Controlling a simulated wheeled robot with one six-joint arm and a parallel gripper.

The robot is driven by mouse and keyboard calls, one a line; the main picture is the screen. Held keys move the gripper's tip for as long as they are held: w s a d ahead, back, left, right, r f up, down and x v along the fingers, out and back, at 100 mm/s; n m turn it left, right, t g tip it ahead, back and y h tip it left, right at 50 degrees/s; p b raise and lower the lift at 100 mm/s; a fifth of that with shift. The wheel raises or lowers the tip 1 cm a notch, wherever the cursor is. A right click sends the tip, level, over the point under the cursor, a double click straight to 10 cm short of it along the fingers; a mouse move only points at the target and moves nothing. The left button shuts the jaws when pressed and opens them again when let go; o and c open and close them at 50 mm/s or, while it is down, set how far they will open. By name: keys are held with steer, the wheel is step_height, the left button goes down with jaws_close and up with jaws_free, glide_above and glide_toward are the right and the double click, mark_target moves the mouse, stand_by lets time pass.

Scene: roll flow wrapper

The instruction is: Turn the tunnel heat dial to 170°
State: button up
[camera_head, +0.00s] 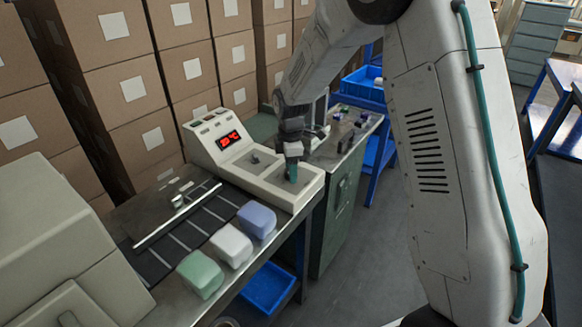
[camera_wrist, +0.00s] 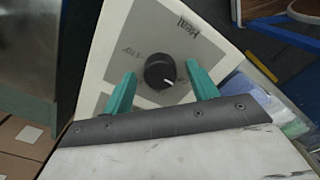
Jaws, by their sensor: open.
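The heat dial (camera_wrist: 160,71) is a round black knob on a grey plate of the pale control panel (camera_wrist: 205,25), under a label reading "Heat". Small markings sit beside it; its exact setting is too small to read. My gripper (camera_wrist: 159,69) is open, its teal fingers on either side of the dial with gaps visible. In the head view my gripper (camera_head: 292,172) points down at the right end of the pale console (camera_head: 205,140) and hides the dial. A red display (camera_head: 229,139) on the console seems to read 20 °C.
Another small dark knob (camera_head: 255,159) is on the console, left of my gripper. Green, white and lilac blocks (camera_head: 257,219) lie by the dark conveyor (camera_head: 150,262). Stacked cartons (camera_head: 110,70) stand behind. A blue bin (camera_head: 266,287) is below the bench.

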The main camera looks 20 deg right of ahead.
steer(key=c, duration=1)
